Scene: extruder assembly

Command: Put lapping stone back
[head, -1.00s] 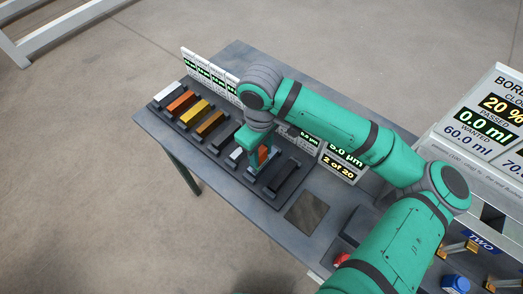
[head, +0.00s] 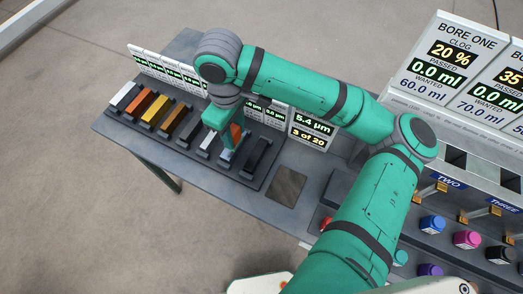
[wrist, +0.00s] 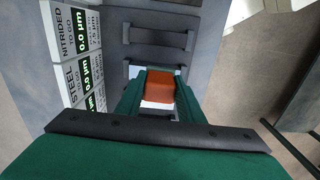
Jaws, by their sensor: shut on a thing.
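My gripper (head: 228,150) points down over the rack of bars on the table. It is shut on an orange-red block, which I take to be the lapping stone (head: 236,131). In the wrist view the stone (wrist: 160,86) sits between the two green fingers (wrist: 160,98). A pale bar (wrist: 158,105) shows close by the stone; I cannot tell whether they touch. The gripper is near the right end of the row, left of the last dark bar (head: 256,155).
The black rack (head: 190,143) holds several bars: pale, orange, yellow, brown and grey. Small label signs (head: 160,68) stand behind it. A display (head: 312,127) reads 5.4 µm, 3 of 20. A dark square patch (head: 287,187) lies bare on the table. Bore panels and coloured caps are at right.

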